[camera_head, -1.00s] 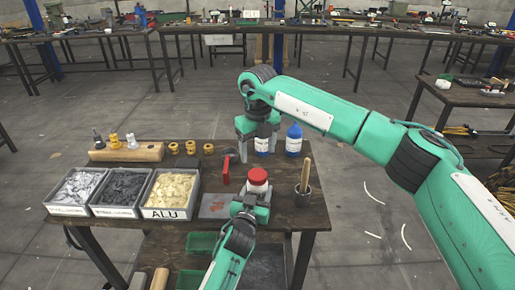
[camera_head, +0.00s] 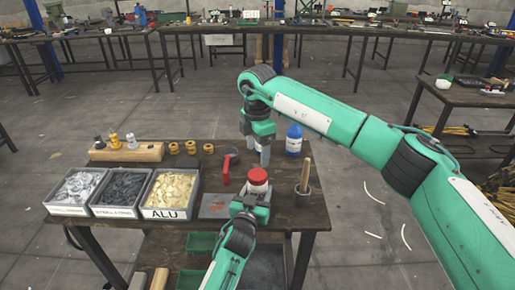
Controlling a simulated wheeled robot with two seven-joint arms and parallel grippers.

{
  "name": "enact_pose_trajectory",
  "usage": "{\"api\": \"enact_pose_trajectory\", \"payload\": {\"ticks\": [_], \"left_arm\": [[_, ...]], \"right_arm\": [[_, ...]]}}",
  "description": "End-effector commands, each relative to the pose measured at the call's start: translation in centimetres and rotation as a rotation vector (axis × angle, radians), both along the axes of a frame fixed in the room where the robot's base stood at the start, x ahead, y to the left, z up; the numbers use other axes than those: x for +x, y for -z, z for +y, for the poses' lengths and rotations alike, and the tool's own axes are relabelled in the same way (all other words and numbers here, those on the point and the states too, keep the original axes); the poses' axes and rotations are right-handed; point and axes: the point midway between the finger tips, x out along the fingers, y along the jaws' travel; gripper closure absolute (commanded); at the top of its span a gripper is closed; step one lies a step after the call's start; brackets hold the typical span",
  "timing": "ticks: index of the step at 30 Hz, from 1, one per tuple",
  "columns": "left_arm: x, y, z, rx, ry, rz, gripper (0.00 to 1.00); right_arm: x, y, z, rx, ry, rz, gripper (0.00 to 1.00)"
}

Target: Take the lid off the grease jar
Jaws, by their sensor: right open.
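The grease jar (camera_head: 258,187) is a small white jar with a red lid (camera_head: 257,175) on it, near the front middle of the workbench. My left gripper (camera_head: 254,200) comes from below and is shut on the jar's lower body, which it partly hides. My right gripper (camera_head: 262,155) is open and empty, pointing down just above and behind the red lid, apart from it.
A blue-white bottle (camera_head: 293,140) stands behind the jar; a cup with a wooden handle (camera_head: 303,185) is at its right. A red-handled tool (camera_head: 226,170) and bins, including the ALU bin (camera_head: 170,212), are at its left.

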Motion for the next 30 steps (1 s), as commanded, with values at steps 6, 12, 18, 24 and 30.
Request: {"api": "enact_pose_trajectory", "payload": {"ticks": [6, 12, 18, 24, 30], "left_arm": [[0.0, 0.2, 0.0, 0.001, -0.001, 0.003, 1.00], [0.0, 0.2, 0.0, 0.001, -0.001, 0.003, 1.00], [0.0, 0.2, 0.0, 0.001, -0.001, 0.003, 1.00], [0.0, 0.2, 0.0, 0.001, -0.001, 0.003, 1.00], [0.0, 0.2, 0.0, 0.001, -0.001, 0.003, 1.00]], "right_arm": [[0.0, 0.0, 0.0, 0.000, 0.297, 0.001, 0.31], [0.0, 0.1, 0.0, 0.000, 0.441, 0.002, 0.31], [0.0, 1.5, 0.0, -0.001, 0.471, 0.004, 0.31], [-0.1, 4.6, 0.0, -0.002, 0.469, 0.005, 0.31], [0.0, 7.1, 0.0, -0.001, 0.468, 0.003, 0.31]]}}
